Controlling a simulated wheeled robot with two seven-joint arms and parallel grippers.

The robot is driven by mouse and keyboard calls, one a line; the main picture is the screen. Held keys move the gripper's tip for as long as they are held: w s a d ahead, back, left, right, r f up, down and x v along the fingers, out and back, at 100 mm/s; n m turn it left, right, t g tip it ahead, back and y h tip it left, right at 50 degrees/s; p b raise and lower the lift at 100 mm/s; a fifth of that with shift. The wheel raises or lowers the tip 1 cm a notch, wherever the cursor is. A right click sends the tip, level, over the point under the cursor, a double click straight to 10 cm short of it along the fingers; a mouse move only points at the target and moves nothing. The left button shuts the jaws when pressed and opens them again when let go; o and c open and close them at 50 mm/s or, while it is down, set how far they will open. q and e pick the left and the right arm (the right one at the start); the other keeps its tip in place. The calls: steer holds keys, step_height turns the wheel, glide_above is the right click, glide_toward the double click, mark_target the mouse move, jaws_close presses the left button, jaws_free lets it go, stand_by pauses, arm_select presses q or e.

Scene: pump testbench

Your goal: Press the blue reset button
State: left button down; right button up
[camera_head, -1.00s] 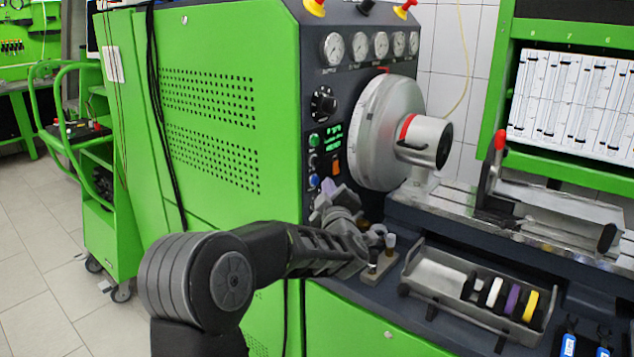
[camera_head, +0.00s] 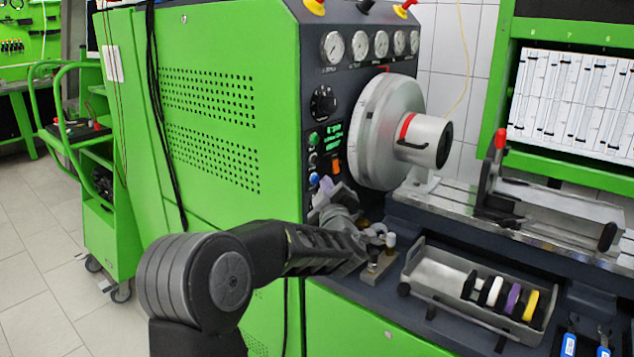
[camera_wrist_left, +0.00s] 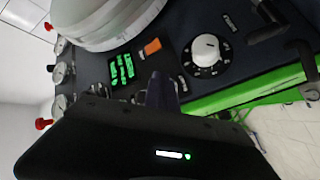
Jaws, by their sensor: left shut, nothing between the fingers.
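The blue reset button (camera_head: 314,179) is the lowest of a short column of round buttons on the dark front panel of the green test bench. My left gripper (camera_head: 326,188) is just to the right of and below the button in the head view, fingers shut and empty. I cannot tell whether the fingertips touch the panel. In the left wrist view, the dark gripper body fills the bottom and the fingers (camera_wrist_left: 162,92) point at the panel. The blue button is not visible there. My right gripper is not in view.
A green display (camera_head: 332,138) and an orange switch (camera_head: 337,164) sit close to the buttons, with a black knob (camera_head: 323,103) above. The large silver disc (camera_head: 385,130) juts out to the right. A metal tray (camera_head: 440,278) with several coloured rings lies on the bench.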

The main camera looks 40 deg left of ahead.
arm_select(q)
steer(key=shift+a, duration=0.7)
stand_by(1.0)
steer(key=shift+d, duration=0.15)
steer(key=shift+d+b, duration=0.3)
steer(key=shift+d, duration=0.5)
steer(key=shift+d, duration=0.1)
steer(key=d, duration=0.5)
steer(key=shift+a, duration=0.1)
stand_by(0.7)
